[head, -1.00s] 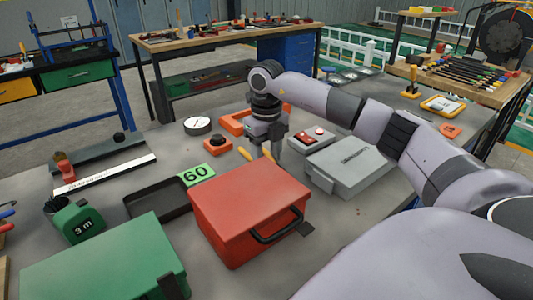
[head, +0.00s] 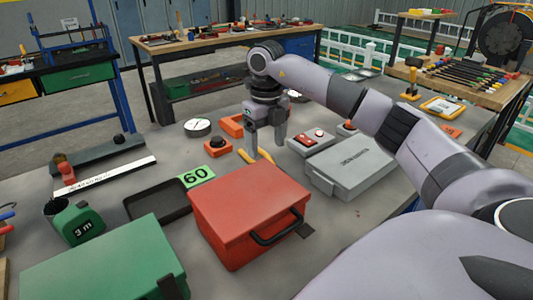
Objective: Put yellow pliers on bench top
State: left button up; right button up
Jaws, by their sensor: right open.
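The yellow pliers (head: 265,157) lie on the grey bench top (head: 340,225), just behind the red toolbox. Their two yellow handles show; the rest is hidden by my gripper. My right gripper (head: 266,148) is open and points down over the pliers. Its left finger comes down between the handles in the picture, and its right finger is to the right of them. I cannot tell whether the fingers touch the pliers. My left gripper is not in view.
A red toolbox (head: 245,205) stands right in front of the pliers. A green box (head: 105,265), black tray (head: 155,202), green "60" card (head: 196,177), grey case (head: 352,165) and button box (head: 312,142) surround it.

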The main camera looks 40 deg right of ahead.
notch_tip(320, 180, up, 8)
jog(key=shift+p, duration=0.35)
jog(key=shift+f, duration=0.1)
dwell(0.3)
